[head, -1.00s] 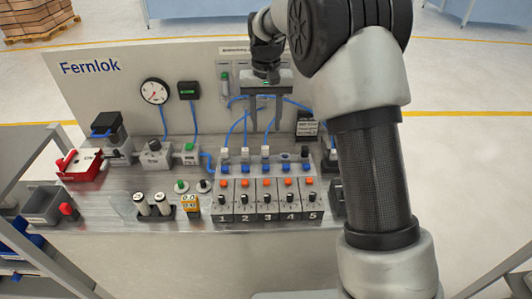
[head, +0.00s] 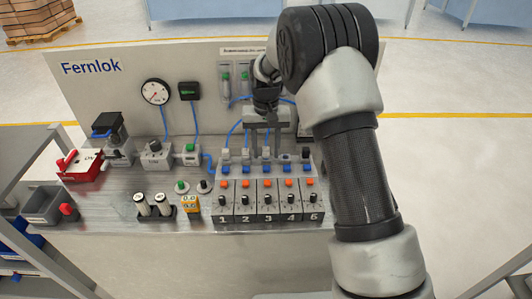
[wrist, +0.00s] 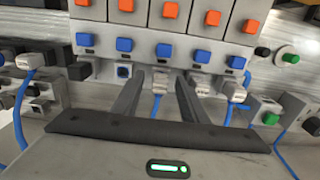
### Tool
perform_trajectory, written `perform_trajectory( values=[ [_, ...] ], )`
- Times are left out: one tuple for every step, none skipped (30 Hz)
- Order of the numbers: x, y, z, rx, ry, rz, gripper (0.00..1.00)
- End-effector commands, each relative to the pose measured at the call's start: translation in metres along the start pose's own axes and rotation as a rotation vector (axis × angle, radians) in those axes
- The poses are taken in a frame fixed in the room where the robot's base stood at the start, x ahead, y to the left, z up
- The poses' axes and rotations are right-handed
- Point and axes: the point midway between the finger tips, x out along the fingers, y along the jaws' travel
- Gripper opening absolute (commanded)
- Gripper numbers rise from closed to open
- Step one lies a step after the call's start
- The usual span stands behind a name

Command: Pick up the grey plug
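Several pale grey plugs stand in a row behind the blue buttons of the numbered block; I cannot tell for sure which one the task names. One grey plug (head: 266,152) sits behind station 3, with a blue hose; it also shows in the wrist view (wrist: 160,83). My gripper (head: 265,145) is open, its fingers pointing down just above this plug. In the wrist view my gripper (wrist: 159,78) has one finger on each side of it, with gaps. Two more grey plugs (head: 245,154) (head: 225,154) stand to its left. Contact is not visible.
An empty socket (wrist: 124,71) lies beside the straddled plug, behind station 4. Blue hoses rise close behind the row. The back panel (head: 110,100) stands behind. Blue buttons (wrist: 163,50) and orange buttons line the front.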

Motion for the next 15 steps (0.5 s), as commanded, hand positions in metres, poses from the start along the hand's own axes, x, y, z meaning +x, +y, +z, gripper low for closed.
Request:
perform_trajectory(
  values=[
    [-0.0004, 0.0000, -0.0001, 0.000, 0.000, 0.000, 0.40],
    [-0.0004, 0.0000, -0.0001, 0.000, 0.000, 0.000, 0.40],
    [-0.0005, -0.0001, -0.0001, 0.000, 0.000, 0.000, 0.35],
    [-0.0005, 0.0000, -0.0001, 0.000, 0.000, 0.000, 0.30],
    [-0.0005, -0.0001, -0.0001, 0.000, 0.000, 0.000, 0.25],
    [-0.0006, -0.0001, -0.0001, 0.000, 0.000, 0.000, 0.18],
    [-0.0006, -0.0001, -0.0001, 0.000, 0.001, 0.000, 0.13],
    [-0.0007, 0.0000, -0.0002, 0.000, 0.001, 0.000, 0.08],
    [-0.0007, -0.0001, -0.0002, 0.000, 0.001, 0.000, 0.01],
    [-0.0007, -0.0001, -0.0002, 0.000, 0.001, 0.000, 0.00],
    [-0.0008, -0.0001, -0.0002, 0.000, 0.001, 0.000, 0.00],
    [-0.0008, -0.0001, -0.0002, 0.000, 0.001, 0.000, 0.00],
    [-0.0009, -0.0001, -0.0002, 0.000, 0.001, 0.000, 0.00],
    [-0.0009, -0.0001, -0.0002, 0.000, 0.001, 0.000, 0.00],
    [-0.0009, -0.0001, -0.0002, 0.000, 0.001, 0.000, 0.00]
  ],
)
